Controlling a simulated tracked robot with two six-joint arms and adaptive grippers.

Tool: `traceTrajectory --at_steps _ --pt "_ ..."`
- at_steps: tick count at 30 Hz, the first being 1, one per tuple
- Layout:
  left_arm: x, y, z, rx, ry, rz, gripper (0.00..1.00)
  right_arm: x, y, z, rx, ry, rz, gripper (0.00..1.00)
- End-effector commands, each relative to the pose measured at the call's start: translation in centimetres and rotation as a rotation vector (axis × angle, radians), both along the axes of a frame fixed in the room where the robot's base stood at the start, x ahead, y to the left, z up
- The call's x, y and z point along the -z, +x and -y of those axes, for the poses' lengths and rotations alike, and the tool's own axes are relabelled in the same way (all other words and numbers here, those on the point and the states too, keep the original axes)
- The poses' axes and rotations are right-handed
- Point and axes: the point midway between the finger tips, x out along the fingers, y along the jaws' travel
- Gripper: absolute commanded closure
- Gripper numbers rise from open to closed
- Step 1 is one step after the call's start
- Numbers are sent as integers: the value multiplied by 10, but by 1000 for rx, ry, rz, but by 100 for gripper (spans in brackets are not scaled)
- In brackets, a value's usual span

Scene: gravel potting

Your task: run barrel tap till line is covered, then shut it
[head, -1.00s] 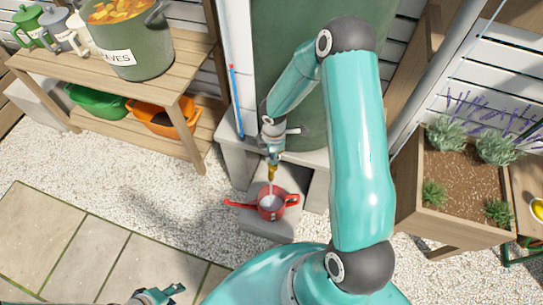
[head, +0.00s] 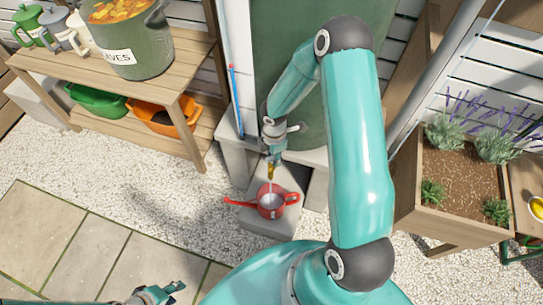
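The green barrel (head: 282,40) stands at the back, partly behind my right arm. Its brass tap (head: 270,170) sits low at the front, and a thin pale stream runs down from it. A red can (head: 271,203) with a long spout to the left stands under the tap, upright, with pale water inside. I cannot make out a line in it. My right gripper (head: 273,154) is at the top of the tap; its fingers are too small and covered to tell their grip. My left gripper (head: 172,289) is at the bottom edge, away from the can, its finger opening unclear.
The can stands on a grey block (head: 262,227) on gravel. A wooden shelf (head: 190,60) with a large pot (head: 140,50) and green and orange tubs is at left. A wooden planter (head: 455,215) is at right. Paving (head: 75,245) lies at lower left.

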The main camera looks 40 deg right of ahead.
Motion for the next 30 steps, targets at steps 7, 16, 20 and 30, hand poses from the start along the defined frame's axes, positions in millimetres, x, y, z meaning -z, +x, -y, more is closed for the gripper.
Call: traceTrajectory --at_steps 7,16,20,30 --pt "0 0 0 0 0 0 60 -2 3 0 0 -1 8 61" --pt "-1 0 0 0 0 0 60 -20 5 2 1 -5 13 61" --pt "-1 0 0 0 0 0 60 -44 4 1 1 -5 14 61" --pt "-1 0 0 0 0 0 60 -105 3 1 1 -3 10 61"
